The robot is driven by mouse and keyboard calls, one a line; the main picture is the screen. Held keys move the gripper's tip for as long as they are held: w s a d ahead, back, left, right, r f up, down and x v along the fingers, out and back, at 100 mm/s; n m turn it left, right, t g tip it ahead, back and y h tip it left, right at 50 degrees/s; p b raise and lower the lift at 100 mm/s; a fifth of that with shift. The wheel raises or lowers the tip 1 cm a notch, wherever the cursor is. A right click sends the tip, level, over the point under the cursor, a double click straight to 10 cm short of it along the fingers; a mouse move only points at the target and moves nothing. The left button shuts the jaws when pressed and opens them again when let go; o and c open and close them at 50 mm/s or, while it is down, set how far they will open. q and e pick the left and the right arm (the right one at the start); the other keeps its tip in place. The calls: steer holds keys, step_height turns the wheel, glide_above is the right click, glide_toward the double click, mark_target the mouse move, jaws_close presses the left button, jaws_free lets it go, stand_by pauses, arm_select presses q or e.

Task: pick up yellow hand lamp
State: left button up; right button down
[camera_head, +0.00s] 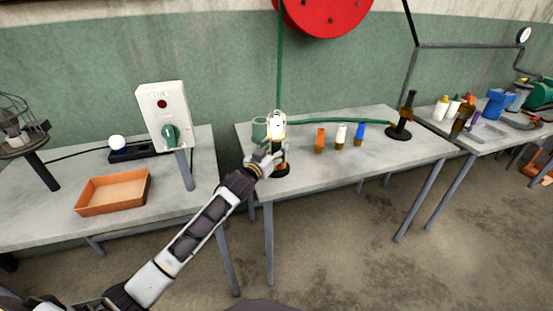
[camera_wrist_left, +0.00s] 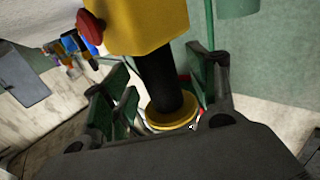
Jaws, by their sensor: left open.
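The yellow hand lamp (camera_head: 277,127) stands upright near the left end of the middle table, its bright head showing above my gripper. In the left wrist view the lamp (camera_wrist_left: 148,25) has a yellow body with a red knob, a black handle and a yellow ring at the handle's lower end. My left gripper (camera_head: 266,160) is at the handle, hiding part of it. In the left wrist view the open fingers (camera_wrist_left: 162,98) are on either side of the black handle; contact cannot be told. My right gripper is not in view.
A green cup (camera_head: 259,129) stands just left of the lamp. A black stand (camera_head: 398,131) is farther right. An orange tray (camera_head: 112,207) and white switch box (camera_head: 161,100) are on the left table.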

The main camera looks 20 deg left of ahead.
arm_select(q)
steer(key=shift+w+d, duration=0.15)
steer(key=shift+w, duration=0.6)
jaws_close()
steer(key=shift+r, duration=0.15)
